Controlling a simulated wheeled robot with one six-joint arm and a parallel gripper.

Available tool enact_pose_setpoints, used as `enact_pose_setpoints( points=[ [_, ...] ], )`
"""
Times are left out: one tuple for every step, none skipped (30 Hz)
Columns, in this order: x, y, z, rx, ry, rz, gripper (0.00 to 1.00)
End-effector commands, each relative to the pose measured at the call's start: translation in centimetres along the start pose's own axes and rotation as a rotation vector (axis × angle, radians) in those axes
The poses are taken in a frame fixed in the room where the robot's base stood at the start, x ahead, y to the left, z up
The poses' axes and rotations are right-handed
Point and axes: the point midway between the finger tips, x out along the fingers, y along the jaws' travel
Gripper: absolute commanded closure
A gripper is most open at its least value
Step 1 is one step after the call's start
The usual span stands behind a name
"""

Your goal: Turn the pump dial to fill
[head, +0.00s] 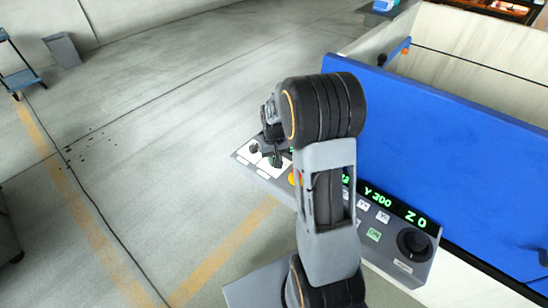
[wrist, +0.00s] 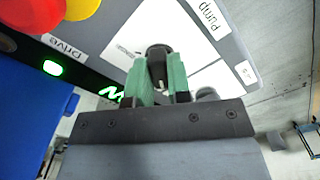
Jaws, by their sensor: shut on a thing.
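The control panel (head: 385,259) runs along the front of the blue-sided machine. In the wrist view, the green fingers of my gripper (wrist: 158,80) are shut on a black dial (wrist: 158,52), one finger on each side. The dial stands on a white plate (wrist: 132,38) beside the label "Pump" (wrist: 209,17). The dial's pointer and the plate's markings are too small or covered to read. In the head view my gripper (head: 271,147) is at the panel's far left end, partly hidden by my arm.
A second dark knob (wrist: 207,93) is close beside the gripper, partly hidden. A red button (wrist: 30,14) on a yellow base (wrist: 80,8) is near the "Drive" label (wrist: 65,46). A large black knob (head: 414,243) is at the panel's right end. Open floor lies left.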

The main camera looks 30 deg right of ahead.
Motion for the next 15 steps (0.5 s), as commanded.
enact_pose_setpoints(
  points=[
    [0.0,0.0,0.03,-0.005,-0.001,0.001,1.0],
    [0.0,0.0,0.03,-0.005,-0.001,0.001,1.0],
    [0.0,0.0,0.03,-0.005,-0.001,0.001,1.0],
    [0.0,0.0,0.03,-0.005,-0.001,0.001,0.81],
    [0.0,0.0,0.03,-0.005,-0.001,0.001,0.78],
    [0.0,0.0,0.03,-0.005,-0.001,0.001,0.74],
    [0.0,0.0,0.02,-0.004,-0.001,0.001,0.71],
    [0.0,0.0,0.02,-0.004,-0.001,0.001,0.68],
    [0.0,0.0,0.02,-0.003,-0.001,0.001,0.65],
    [0.0,0.0,0.01,-0.003,0.0,0.001,0.62],
    [0.0,0.0,0.01,-0.003,0.0,0.001,0.59],
    [0.0,0.01,0.01,-0.002,0.0,0.001,0.56],
    [0.0,0.01,0.01,-0.002,0.0,0.001,0.56],
    [0.0,0.01,0.0,-0.002,0.0,0.001,0.56],
    [0.0,0.01,0.0,-0.002,0.0,0.001,0.56]
  ],
)
